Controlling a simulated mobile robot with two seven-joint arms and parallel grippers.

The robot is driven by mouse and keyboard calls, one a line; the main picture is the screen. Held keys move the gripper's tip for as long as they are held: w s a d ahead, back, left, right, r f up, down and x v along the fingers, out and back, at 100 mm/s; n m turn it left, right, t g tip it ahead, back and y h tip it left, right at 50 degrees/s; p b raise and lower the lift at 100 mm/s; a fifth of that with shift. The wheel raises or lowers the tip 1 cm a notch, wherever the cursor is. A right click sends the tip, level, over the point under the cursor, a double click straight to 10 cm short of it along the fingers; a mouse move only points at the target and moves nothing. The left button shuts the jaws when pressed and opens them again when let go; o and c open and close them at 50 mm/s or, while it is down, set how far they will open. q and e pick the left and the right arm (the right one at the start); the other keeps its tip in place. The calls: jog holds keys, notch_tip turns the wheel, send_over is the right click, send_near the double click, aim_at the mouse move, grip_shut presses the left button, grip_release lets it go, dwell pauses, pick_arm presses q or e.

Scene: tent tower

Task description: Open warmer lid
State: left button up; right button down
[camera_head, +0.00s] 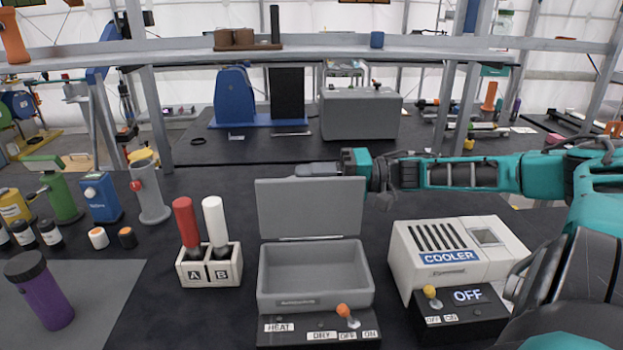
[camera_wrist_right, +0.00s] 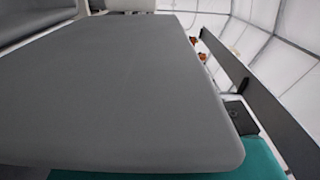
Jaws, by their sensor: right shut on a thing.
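The grey warmer (camera_head: 315,275) stands on the black table in the middle of the head view. Its lid (camera_head: 311,210) stands up, raised at the back edge, and the empty-looking inside shows. A front panel (camera_head: 320,333) carries HEAT, DRY, OFF and ON labels and an orange-tipped switch (camera_head: 344,312). My right gripper (camera_head: 318,169) reaches in from the right behind the lid's top edge and is shut on the lid; its fingertips are partly hidden. In the right wrist view the grey lid (camera_wrist_right: 130,85) fills most of the picture. My left gripper is not in view.
A white cooler (camera_head: 452,255) with an OFF display stands right of the warmer. A white A/B holder (camera_head: 208,268) with a red and a white handle stands left. A purple bottle (camera_head: 40,290) is at far left. A raised shelf (camera_head: 330,52) crosses behind.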

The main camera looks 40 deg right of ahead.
jog(key=shift+f, duration=0.35)
jog(key=c, duration=1.4)
grip_release()
jog(key=shift+c, duration=0.2)
jog(key=shift+o, duration=1.4)
jog(key=shift+d, duration=0.1)
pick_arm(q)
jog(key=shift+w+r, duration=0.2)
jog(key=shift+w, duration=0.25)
pick_arm(e)
jog(key=shift+r, duration=0.15)
jog(key=shift+s+d+p, duration=0.3)
jog(key=shift+d+p, duration=0.1)
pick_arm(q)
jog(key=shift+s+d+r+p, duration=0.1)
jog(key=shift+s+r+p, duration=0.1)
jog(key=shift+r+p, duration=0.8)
pick_arm(e)
jog(key=v, duration=1.1)
jog(key=shift+s+d, duration=0.3)
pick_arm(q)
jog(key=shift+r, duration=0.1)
